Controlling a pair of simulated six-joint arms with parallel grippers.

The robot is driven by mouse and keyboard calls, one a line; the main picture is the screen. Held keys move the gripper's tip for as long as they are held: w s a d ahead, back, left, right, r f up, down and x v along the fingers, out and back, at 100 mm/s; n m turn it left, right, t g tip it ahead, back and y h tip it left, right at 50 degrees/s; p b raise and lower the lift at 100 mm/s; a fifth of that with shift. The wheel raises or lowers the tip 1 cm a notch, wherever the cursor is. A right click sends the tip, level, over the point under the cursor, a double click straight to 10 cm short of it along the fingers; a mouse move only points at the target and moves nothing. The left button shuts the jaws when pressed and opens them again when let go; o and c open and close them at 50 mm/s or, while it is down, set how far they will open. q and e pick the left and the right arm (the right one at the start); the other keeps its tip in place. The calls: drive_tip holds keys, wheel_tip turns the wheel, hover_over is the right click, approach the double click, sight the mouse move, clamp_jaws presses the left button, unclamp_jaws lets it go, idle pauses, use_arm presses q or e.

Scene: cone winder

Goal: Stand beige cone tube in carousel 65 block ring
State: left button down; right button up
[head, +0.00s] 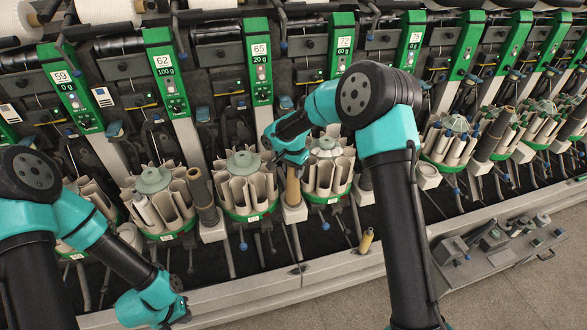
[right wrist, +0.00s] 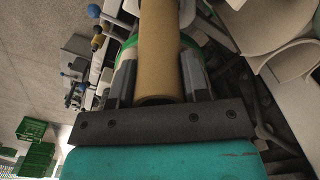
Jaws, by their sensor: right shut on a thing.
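My right gripper (head: 293,165) is shut on a beige cone tube (head: 293,187), which is close to upright. The tube's lower end is at a small white block (head: 294,213) between two carousels; I cannot tell whether it is seated or just above. In the right wrist view the tube (right wrist: 160,50) runs between the two fingers (right wrist: 160,80). The sign 65 (head: 260,50) is on a green column above; the carousel (head: 248,190) left of the tube has grey pockets and a green base. My left gripper (head: 172,300) is low at the left; its fingers are not clear.
Other carousels stand left (head: 160,205) and right (head: 328,172). A dark tube (head: 202,195) stands in another block. A yellowish tube (head: 366,240) is near the machine's front edge. A grey tray (head: 500,250) with parts sits at right. Green crates (right wrist: 36,150) are on the floor.

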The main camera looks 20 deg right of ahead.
drive_tip(key=shift+f, duration=0.8)
drive_tip(key=o, duration=1.1)
wheel_tip(320, 180, up, 17)
drive_tip(key=shift+r, duration=0.2)
idle(0.9)
